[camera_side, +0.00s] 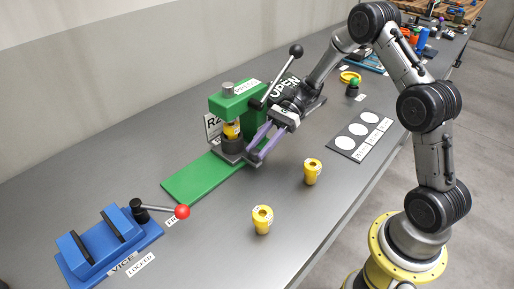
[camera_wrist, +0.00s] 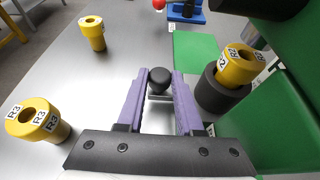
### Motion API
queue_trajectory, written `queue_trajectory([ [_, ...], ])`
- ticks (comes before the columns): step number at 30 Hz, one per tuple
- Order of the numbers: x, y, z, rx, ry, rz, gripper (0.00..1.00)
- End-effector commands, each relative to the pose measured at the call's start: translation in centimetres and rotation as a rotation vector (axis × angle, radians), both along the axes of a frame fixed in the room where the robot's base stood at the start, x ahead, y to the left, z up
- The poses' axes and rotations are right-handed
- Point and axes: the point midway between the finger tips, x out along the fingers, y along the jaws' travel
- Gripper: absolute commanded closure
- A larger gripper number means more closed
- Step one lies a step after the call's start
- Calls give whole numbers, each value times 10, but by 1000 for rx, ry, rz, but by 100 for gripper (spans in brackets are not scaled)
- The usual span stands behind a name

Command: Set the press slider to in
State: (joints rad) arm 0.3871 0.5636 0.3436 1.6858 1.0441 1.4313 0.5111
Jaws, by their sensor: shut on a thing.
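The green press (camera_side: 238,103) stands mid-table with its black-knobbed lever (camera_side: 281,75) raised. A dark round holder (camera_side: 233,145) on the slider sits under the press head, at the inner end of the green track (camera_side: 197,181). A yellow bushing (camera_side: 232,130) marked R2 stands in the holder; it also shows in the wrist view (camera_wrist: 239,64). My gripper (camera_side: 251,156) reaches in from the right. Its purple fingers close around the slider's black knob (camera_wrist: 160,76), beside the holder. The fingers partly hide the slider in the side view.
Two loose yellow bushings, one nearer (camera_side: 262,220) and one farther (camera_side: 312,172), stand in front of the press. A blue vice (camera_side: 108,247) with a red-knobbed handle is at the lower left. A dark panel with white circles (camera_side: 360,134) lies right. The outer track is clear.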

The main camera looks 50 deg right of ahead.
Motion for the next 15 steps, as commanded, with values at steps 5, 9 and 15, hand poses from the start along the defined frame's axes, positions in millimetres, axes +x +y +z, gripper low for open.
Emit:
queue_trajectory([
  [5, 0, -4, 1, -8, -5, -3, 39],
  [9, 0, -3, 0, -6, -3, -3, 34],
  [15, 0, -3, 0, -5, -2, -3, 34],
])
